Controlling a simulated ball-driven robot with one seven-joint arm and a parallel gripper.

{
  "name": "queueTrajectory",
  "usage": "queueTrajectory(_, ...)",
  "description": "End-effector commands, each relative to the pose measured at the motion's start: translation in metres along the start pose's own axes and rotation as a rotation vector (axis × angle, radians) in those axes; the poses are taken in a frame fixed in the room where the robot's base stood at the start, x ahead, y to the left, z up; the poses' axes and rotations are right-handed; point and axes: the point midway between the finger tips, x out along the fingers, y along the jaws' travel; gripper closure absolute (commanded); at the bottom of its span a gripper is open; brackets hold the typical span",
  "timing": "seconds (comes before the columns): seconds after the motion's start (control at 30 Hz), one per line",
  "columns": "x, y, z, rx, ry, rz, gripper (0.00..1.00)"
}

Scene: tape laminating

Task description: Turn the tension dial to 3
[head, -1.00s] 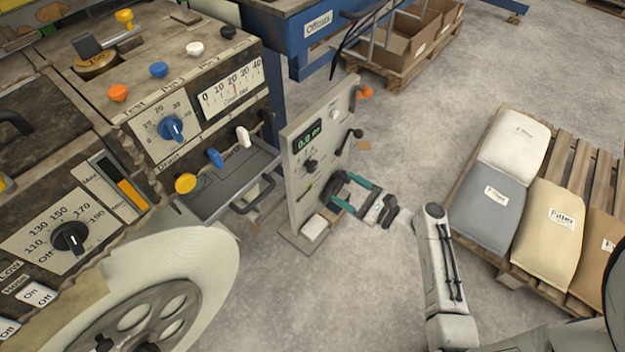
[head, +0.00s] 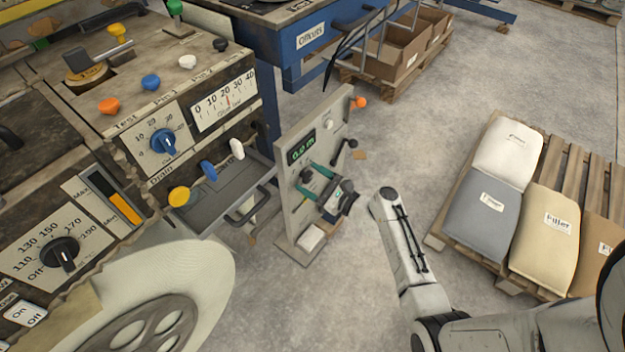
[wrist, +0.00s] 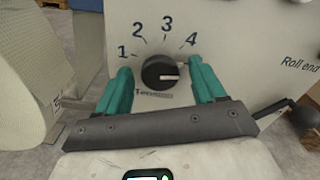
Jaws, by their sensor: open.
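The tension dial (wrist: 160,72) is a black round knob on a pale upright panel (wrist: 255,35), with the numbers 1 to 4 arched above it. Its white pointer mark points right, below the 4. My gripper (wrist: 161,67) has teal fingers, one on each side of the dial, spread apart. I cannot tell whether either finger touches the knob. In the head view my gripper (head: 309,181) is at the panel's face, largely covering the dial area.
A green digital readout (head: 301,147) is above the dial on the panel. A dark crank handle (head: 345,152) sticks out at the panel's right edge. The larger machine with a blue dial (head: 164,142) stands left. A pallet with filler bags (head: 487,205) is at right.

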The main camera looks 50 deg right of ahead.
Motion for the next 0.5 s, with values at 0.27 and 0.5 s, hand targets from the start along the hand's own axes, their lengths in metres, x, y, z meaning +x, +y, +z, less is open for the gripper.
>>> queueTrajectory(0.27,-0.0002,0.0001,0.0001,0.000,0.000,0.000,0.43)
queueTrajectory(0.5,-0.0004,0.0000,0.0001,0.000,0.000,0.000,0.66)
